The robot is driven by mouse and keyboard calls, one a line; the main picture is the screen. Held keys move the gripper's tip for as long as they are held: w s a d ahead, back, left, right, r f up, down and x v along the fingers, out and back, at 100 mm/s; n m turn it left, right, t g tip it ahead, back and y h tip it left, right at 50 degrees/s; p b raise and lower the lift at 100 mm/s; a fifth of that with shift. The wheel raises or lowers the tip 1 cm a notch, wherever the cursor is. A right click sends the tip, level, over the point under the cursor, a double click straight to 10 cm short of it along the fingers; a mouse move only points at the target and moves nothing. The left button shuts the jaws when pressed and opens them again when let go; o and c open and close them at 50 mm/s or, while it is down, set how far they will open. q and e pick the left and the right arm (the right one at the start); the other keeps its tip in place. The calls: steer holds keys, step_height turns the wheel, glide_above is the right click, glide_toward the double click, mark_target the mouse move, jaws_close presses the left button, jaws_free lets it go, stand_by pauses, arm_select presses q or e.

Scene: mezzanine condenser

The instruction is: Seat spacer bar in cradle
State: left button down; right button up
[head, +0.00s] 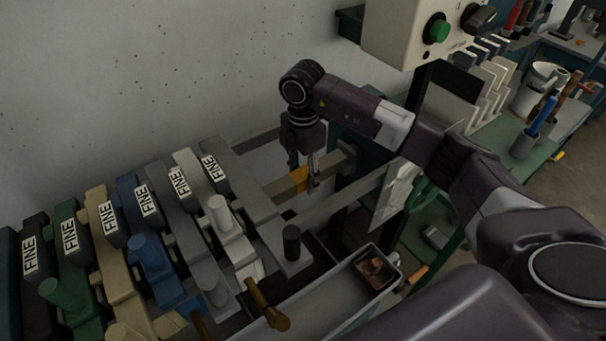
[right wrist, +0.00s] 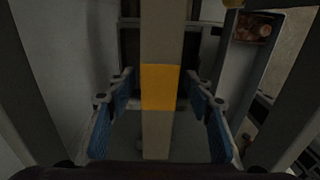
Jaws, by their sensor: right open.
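The spacer bar (head: 284,188) is a tan bar with an orange-yellow band, lying level beside the wall end of the grey lever row. In the right wrist view the bar (right wrist: 160,135) runs lengthwise through the middle. My right gripper (head: 312,174) points down at the banded part. In the right wrist view its blue-padded fingers (right wrist: 161,97) are open, one on each side of the bar, with gaps to it. The bar's far end meets a dark bracket; I cannot tell whether this is the cradle. My left gripper is not in view.
Several levers labelled FINE (head: 178,181) stand at the left. A long grey trough (head: 325,308) holds a small box with brown contents (head: 377,268). A control box with a green button (head: 437,30) hangs above my right arm. A green bench (head: 560,130) stands at the right.

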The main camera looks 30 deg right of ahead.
mark_target(303, 173)
steer(key=shift+r, duration=0.2)
steer(key=shift+r+b, duration=0.3)
step_height(303, 173, up, 11)
steer(key=b, duration=0.2)
steer(key=shift+b, duration=0.35)
steer(key=shift+r, duration=0.1)
